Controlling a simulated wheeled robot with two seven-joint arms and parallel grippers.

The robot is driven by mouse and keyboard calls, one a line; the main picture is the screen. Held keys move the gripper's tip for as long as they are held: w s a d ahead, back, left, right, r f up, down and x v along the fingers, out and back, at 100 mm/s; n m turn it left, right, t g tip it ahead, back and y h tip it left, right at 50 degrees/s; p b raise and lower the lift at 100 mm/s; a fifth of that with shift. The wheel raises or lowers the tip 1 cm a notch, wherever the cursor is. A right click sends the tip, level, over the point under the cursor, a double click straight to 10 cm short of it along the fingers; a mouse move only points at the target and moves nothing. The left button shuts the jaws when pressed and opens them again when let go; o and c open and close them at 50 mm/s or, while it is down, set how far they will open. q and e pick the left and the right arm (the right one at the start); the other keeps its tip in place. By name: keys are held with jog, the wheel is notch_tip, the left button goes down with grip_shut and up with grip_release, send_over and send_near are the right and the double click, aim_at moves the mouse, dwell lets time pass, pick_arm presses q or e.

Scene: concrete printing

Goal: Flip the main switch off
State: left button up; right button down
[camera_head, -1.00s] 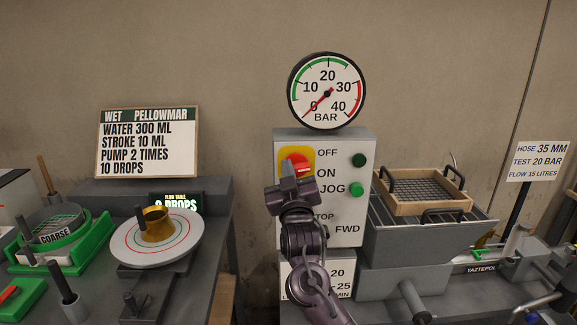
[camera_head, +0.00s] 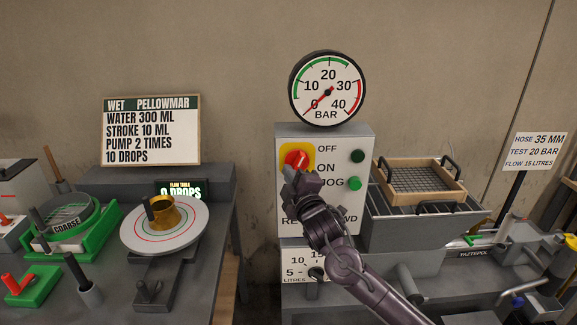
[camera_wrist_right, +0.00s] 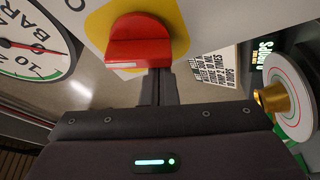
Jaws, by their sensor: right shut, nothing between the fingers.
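The main switch is a red knob (camera_head: 296,159) on a yellow plate (camera_head: 284,154), at the upper left of a grey control box. OFF is printed to its upper right and ON to its lower right. My right gripper (camera_head: 290,175) is just below the knob, shut and empty, and hides the plate's lower part. In the right wrist view the shut fingers (camera_wrist_right: 161,86) end at the lower edge of the red knob (camera_wrist_right: 140,42). I cannot tell whether they touch it. Which label the knob points to is unclear. My left gripper is out of view.
A pressure gauge (camera_head: 327,88) sits on top of the control box (camera_head: 366,140); its needle is near 0. A green button (camera_head: 354,183) is right of the switch. A wooden-framed sieve (camera_head: 417,178) stands further right. A flow table (camera_head: 165,230) with a brass cone is left.

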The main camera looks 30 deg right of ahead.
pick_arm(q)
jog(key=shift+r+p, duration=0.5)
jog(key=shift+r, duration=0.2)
pick_arm(e)
jog(key=n, duration=0.2)
jog(key=n+g, duration=0.1)
jog(key=shift+s+d+f+y, duration=0.15)
jog(key=shift+d+f+y, duration=0.15)
jog(key=shift+f, duration=0.05)
